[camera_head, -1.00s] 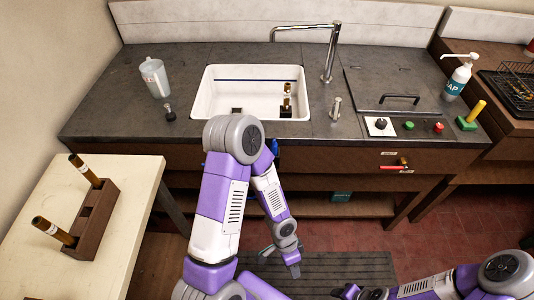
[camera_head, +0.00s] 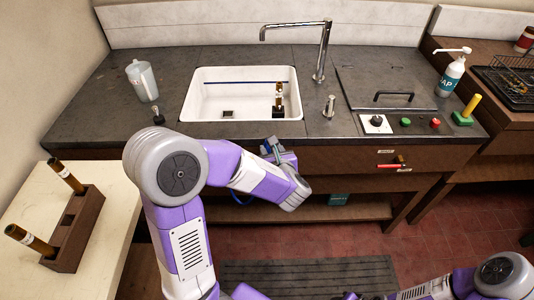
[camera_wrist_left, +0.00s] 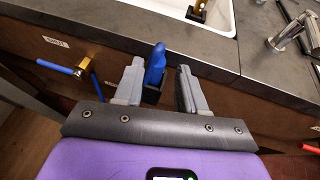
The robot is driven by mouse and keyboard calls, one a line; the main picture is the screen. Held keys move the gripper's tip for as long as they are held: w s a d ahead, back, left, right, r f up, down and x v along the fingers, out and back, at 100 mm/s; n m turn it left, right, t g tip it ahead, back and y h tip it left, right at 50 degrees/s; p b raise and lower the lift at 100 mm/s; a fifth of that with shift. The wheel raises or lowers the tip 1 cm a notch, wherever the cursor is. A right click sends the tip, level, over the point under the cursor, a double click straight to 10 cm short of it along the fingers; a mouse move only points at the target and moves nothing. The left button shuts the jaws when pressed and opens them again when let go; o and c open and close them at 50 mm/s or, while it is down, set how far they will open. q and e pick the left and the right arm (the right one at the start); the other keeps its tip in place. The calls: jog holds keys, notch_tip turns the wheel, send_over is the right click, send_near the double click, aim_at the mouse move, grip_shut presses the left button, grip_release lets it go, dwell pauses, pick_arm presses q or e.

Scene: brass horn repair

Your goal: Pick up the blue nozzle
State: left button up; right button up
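The blue nozzle (camera_wrist_left: 155,64) stands upright in a small black holder (camera_wrist_left: 152,95) at the front of the counter in the left wrist view. My left gripper (camera_wrist_left: 160,72) is open, with one grey finger on each side of the nozzle and visible gaps between. How deep the nozzle sits between the fingers is hard to tell. In the head view my left gripper (camera_head: 273,148) is at the counter's front edge below the sink and mostly hides the nozzle. My right arm (camera_head: 430,291) is low at the bottom right; its gripper is barely visible at the frame edge.
A blue-handled valve (camera_wrist_left: 82,70) sits left of the gripper on the cabinet front. The white sink (camera_head: 205,108) holds a brass piece (camera_head: 279,95). A red-handled valve (camera_head: 391,165) is farther right. A wooden rack (camera_head: 82,232) stands on the left table.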

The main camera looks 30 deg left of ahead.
aim_at(268, 147)
pick_arm(q)
jog(key=b+x, duration=0.1)
jog(key=x, duration=0.4)
jog(key=shift+a+f, duration=0.25)
jog(key=shift+a, duration=0.05)
jog(key=shift+c, duration=0.3)
grip_shut()
